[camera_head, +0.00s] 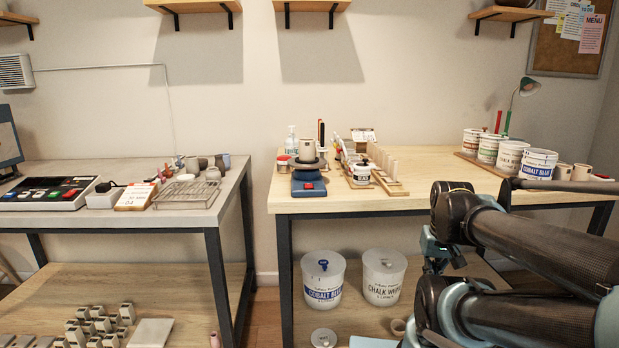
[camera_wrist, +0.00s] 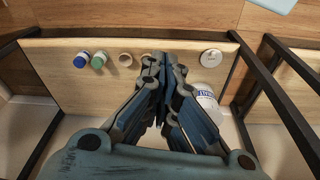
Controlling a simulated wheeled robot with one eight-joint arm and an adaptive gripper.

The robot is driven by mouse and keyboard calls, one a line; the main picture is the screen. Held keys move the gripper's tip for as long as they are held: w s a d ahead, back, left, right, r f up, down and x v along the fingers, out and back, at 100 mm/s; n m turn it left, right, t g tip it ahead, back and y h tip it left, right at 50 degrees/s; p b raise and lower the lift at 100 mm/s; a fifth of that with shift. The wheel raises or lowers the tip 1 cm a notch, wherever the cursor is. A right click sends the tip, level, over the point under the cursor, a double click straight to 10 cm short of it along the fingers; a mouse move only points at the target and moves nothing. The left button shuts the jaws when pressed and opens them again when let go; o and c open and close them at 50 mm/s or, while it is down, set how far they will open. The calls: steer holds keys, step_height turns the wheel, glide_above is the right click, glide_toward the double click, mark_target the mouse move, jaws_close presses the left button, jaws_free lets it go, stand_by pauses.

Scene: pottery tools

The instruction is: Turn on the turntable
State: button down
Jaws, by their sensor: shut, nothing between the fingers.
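The turntable (camera_head: 308,186) is a small blue device with a red button on its front face. It stands near the left front of the light wooden table in the head view, with a grey cup (camera_head: 307,150) on its round plate. My gripper (camera_wrist: 164,62) is shut and empty in the wrist view, its fingers pointing over the wooden lower shelf. My arm is at the right of the head view, well to the right of the turntable and apart from it. The turntable is not in the wrist view.
Large paint buckets (camera_head: 537,164) line the table's right. A grey table (camera_head: 213,213) with a button panel (camera_head: 45,193) is at left. The tabletop's middle is clear.

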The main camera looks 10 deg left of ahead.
steer(key=w+a+r+n, duration=0.4)
steer(key=w+r, duration=0.1)
steer(key=r, duration=0.6)
step_height(320, 180, up, 23)
steer(key=n+g, duration=0.4)
steer(key=n, duration=1.3)
glide_above(305, 189)
steer(key=w, duration=0.2)
steer(key=shift+a+r, duration=0.2)
steer(key=shift+a, duration=0.2)
steer(key=shift+m, duration=0.3)
steer(key=f, duration=0.4)
steer(key=s+f, duration=0.1)
steer(key=f, duration=0.9)
steer(key=shift+s+d, duration=0.25)
